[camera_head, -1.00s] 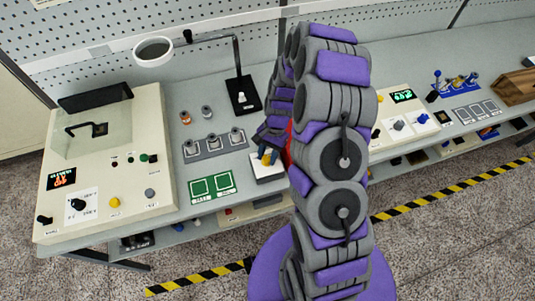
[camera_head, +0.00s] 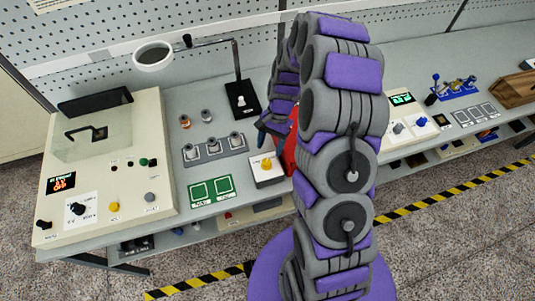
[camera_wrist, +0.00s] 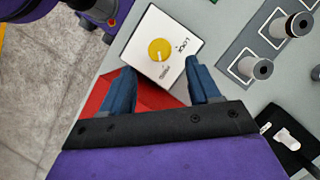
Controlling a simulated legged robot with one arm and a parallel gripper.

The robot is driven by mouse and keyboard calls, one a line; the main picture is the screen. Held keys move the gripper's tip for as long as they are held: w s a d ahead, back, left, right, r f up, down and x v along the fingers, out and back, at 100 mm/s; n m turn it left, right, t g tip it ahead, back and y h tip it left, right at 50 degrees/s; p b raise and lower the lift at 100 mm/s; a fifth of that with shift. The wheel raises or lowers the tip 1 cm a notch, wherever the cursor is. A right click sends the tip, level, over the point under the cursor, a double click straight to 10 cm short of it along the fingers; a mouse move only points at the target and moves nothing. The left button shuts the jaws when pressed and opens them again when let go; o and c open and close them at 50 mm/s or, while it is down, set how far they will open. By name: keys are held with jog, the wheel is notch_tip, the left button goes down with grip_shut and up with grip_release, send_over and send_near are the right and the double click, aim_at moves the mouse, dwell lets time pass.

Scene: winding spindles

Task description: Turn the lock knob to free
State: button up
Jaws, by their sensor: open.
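The lock knob (camera_wrist: 161,49) is a round yellow knob on a small white box (camera_wrist: 146,28). One label by it reads LOCK; a smaller label near the knob's lower side is hard to read. A pale mark on the knob appears to face that smaller label. In the head view the knob (camera_head: 266,164) sits on the box at the bench's front edge. My gripper (camera_wrist: 158,66) is open and empty, its two blue fingers apart, short of the knob and not visibly touching it. In the head view my arm hides most of the gripper.
A plate with several grey spindles (camera_head: 214,147) lies left of the box. Two green-framed squares (camera_head: 211,190) lie in front of it. A black plate with a white switch (camera_head: 242,100) is behind. A cream control machine (camera_head: 104,165) stands left. A red surface (camera_wrist: 150,97) lies under the fingers.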

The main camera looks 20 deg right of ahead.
jog(key=v, duration=1.1)
jog(key=shift+w, duration=0.1)
